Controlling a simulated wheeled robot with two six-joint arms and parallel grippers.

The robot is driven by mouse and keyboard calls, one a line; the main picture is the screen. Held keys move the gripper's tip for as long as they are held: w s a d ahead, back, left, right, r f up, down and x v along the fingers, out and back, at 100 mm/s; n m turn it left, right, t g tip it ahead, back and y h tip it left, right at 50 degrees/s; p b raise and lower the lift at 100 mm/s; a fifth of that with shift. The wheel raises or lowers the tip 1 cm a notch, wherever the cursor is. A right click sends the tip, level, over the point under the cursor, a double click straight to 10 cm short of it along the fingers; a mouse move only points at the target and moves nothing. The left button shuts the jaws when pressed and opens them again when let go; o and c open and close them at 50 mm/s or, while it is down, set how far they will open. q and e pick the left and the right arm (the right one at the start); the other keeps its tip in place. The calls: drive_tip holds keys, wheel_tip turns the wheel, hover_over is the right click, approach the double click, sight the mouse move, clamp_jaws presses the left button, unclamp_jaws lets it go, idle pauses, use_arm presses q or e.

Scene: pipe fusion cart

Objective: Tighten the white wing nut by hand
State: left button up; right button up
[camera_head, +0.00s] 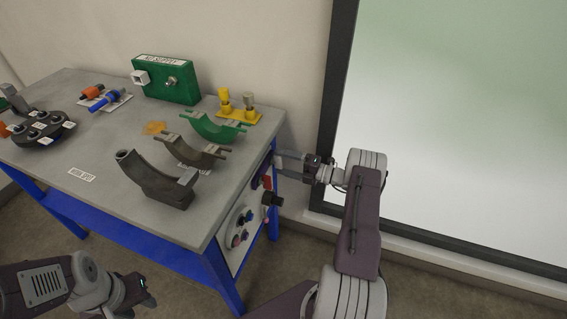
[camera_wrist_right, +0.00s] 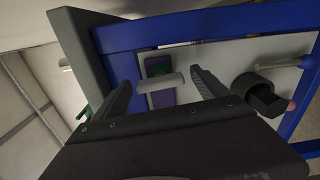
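A white bar-shaped part, which looks like the white wing nut (camera_wrist_right: 160,83), shows in the right wrist view. It sits in front of a purple plate (camera_wrist_right: 161,98) with a dark green part on the cart's side panel. My right gripper (camera_wrist_right: 160,77) is open, with a finger on each side of the white part and gaps on both sides. In the head view my right gripper (camera_head: 279,168) is at the cart's right side, and the white part is not clearly visible there. My left gripper (camera_head: 143,291) hangs low in front of the cart, away from it; its opening is unclear.
The grey cart top (camera_head: 105,150) carries a dark curved saddle (camera_head: 155,181), a green saddle (camera_head: 212,128) and a green box (camera_head: 167,82). A black knob (camera_head: 272,198) juts from the side panel (camera_head: 243,222) near my right gripper. A dark-framed window stands at right.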

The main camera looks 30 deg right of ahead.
drive_tip(key=v, duration=0.9)
idle(0.5)
